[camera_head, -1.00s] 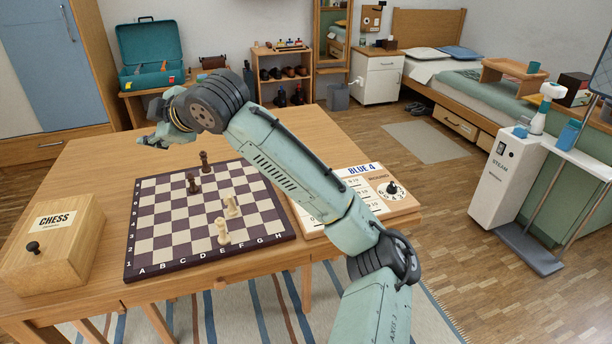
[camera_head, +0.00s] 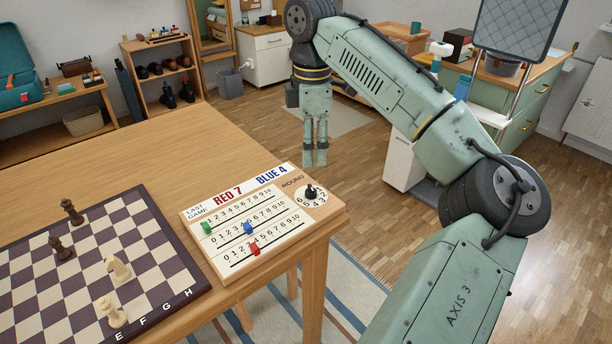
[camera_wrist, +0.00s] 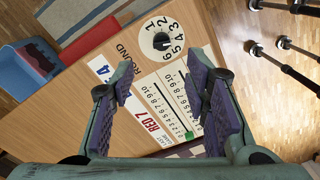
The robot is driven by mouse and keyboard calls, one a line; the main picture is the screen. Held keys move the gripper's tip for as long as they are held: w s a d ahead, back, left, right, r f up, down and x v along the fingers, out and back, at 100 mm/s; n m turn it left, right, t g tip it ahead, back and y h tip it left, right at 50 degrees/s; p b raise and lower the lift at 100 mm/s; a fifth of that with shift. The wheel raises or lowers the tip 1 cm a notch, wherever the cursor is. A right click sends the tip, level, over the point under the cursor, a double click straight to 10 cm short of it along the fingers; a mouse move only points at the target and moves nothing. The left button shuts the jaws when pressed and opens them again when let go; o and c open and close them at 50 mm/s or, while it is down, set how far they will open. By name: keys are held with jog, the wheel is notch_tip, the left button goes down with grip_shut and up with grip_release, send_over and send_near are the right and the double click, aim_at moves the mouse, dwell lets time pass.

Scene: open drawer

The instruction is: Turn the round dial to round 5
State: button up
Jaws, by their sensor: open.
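The round dial (camera_head: 311,194) is a white disc with numbers around a black knob, at the right end of the scoreboard (camera_head: 188,216) under the word ROUND. It also shows in the wrist view (camera_wrist: 161,42), just beyond the fingertips, with a number ring around the knob. I cannot tell for sure which number the knob points at. My gripper (camera_head: 314,156) points down above and behind the dial, apart from it. In the wrist view my gripper (camera_wrist: 163,78) is open and empty, with purple finger pads on both sides.
The scoreboard carries a green slider (camera_head: 207,228), a blue slider (camera_head: 249,228) and a red slider (camera_head: 255,249). The chessboard (camera_head: 160,235) with several pieces lies to the left on the wooden table (camera_head: 150,150). The table top behind the scoreboard is clear.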

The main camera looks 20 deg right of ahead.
aim_at(311, 187)
notch_tip(311, 187, down, 10)
jog(key=shift+s, duration=0.15)
jog(key=shift+c, duration=0.4)
grip_shut()
dwell(0.4)
